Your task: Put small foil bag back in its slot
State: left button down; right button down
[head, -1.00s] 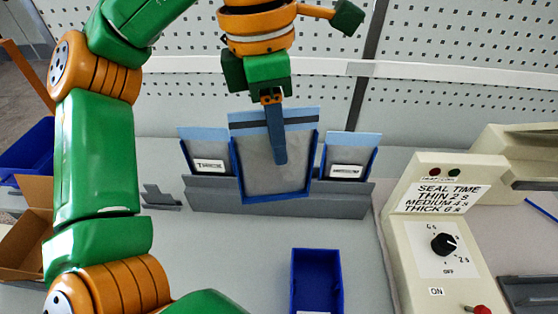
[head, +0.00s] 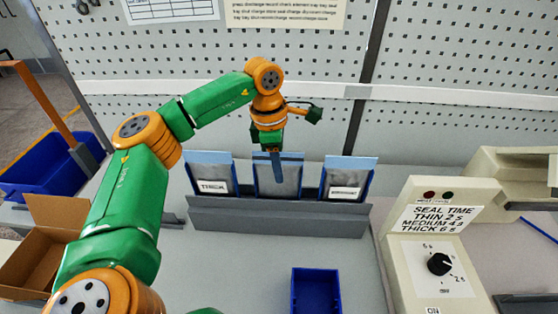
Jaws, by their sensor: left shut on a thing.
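The small foil bag (head: 290,181) is silver-grey with a light blue top and blue side edges. It stands roughly upright in the middle place of the grey rack (head: 300,218), between two similar bags. Its lower end meets the rack's front wall and is hidden behind it, so I cannot tell if it is fully seated. My left gripper (head: 277,171) is shut on the bag's upper part from above, with one dark finger down its front. My right gripper is not in view.
A bag labelled THICK (head: 212,174) stands left and another labelled bag (head: 348,179) stands right. A blue bin (head: 316,289) lies in front. A sealing machine (head: 436,230) stands right, an open cardboard box (head: 45,238) left. The grey table between is clear.

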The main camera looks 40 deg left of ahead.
pick_arm(q)
jog(key=shift+f, duration=0.35)
jog(key=c, duration=0.6)
grip_release()
jog(key=shift+r, duration=0.1)
jog(key=shift+r, duration=0.3)
jog(key=r, duration=0.4)
jog(key=r+b, duration=0.1)
jog(key=shift+s+a+r, duration=0.1)
jog(key=shift+a+r, duration=0.2)
jog(key=shift+r, duration=0.1)
jog(key=r, duration=0.2)
jog(key=r+p, duration=0.1)
jog(key=r, duration=0.3)
jog(key=shift+s+a, duration=0.25)
jog(key=shift+a, duration=0.05)
jog(key=shift+f, duration=0.1)
